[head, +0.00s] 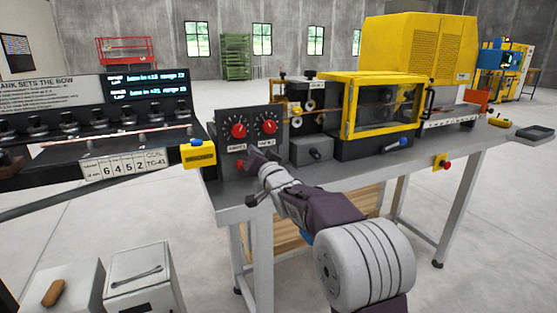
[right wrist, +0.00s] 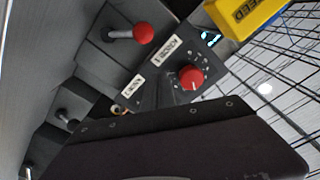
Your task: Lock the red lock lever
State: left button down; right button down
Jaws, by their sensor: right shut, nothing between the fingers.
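The red lock lever, a red ball on a short metal shaft (right wrist: 142,33), shows at the upper middle of the right wrist view. In the head view its red ball (head: 240,165) is low on the dark dial panel, just left of my right gripper. My right gripper (head: 256,157) is shut and empty in front of the lower part of the panel. Its dark body (right wrist: 170,150) fills the bottom of the right wrist view, with the lever apart from it. I cannot tell the lever's exact angle. My left gripper is not in view.
Two red dial knobs (head: 238,130) sit above the lever; one knob (right wrist: 190,78) shows closer in the right wrist view. A yellow box (head: 199,154) is left of the panel. A small grey box (head: 312,150) and a yellow-framed enclosure (head: 385,108) stand to the right.

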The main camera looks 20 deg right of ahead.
jog(key=s, duration=0.9)
jog(key=shift+s+f, duration=0.2)
jog(key=shift+f, duration=0.2)
jog(key=shift+a, duration=0.1)
